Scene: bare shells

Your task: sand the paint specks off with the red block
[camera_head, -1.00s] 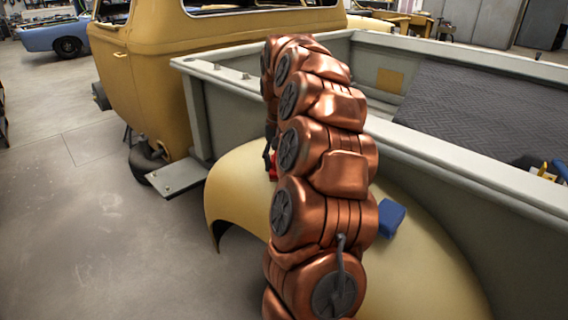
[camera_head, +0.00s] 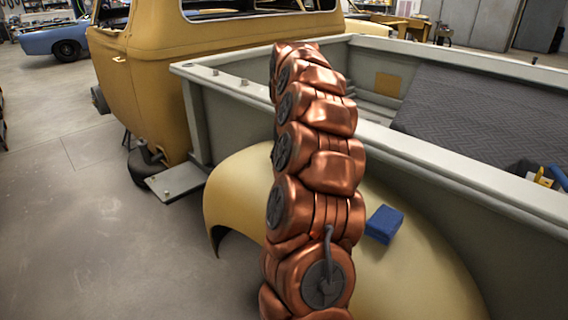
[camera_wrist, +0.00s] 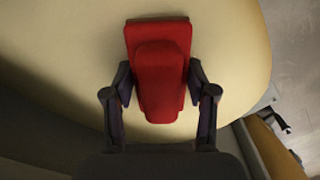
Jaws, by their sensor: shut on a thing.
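The red block (camera_wrist: 158,35) has a wide flat base and a narrower raised grip. My gripper (camera_wrist: 160,84) is shut on that grip, one finger on each side, in the wrist view. The block is over the cream-yellow fender (camera_wrist: 70,50); I cannot tell whether it touches the surface. In the head view the fender (camera_head: 415,265) bulges from the side of the truck bed, and my copper arm hides the gripper and red block. No paint specks can be made out in either view.
A blue block (camera_head: 384,224) rests on the fender to the right of my arm. The grey truck bed wall (camera_head: 450,165) rises behind the fender. The yellow cab (camera_head: 145,85) stands at left. Yellow and blue items (camera_head: 548,177) lie at the bed's right. The floor (camera_head: 90,230) at left is clear.

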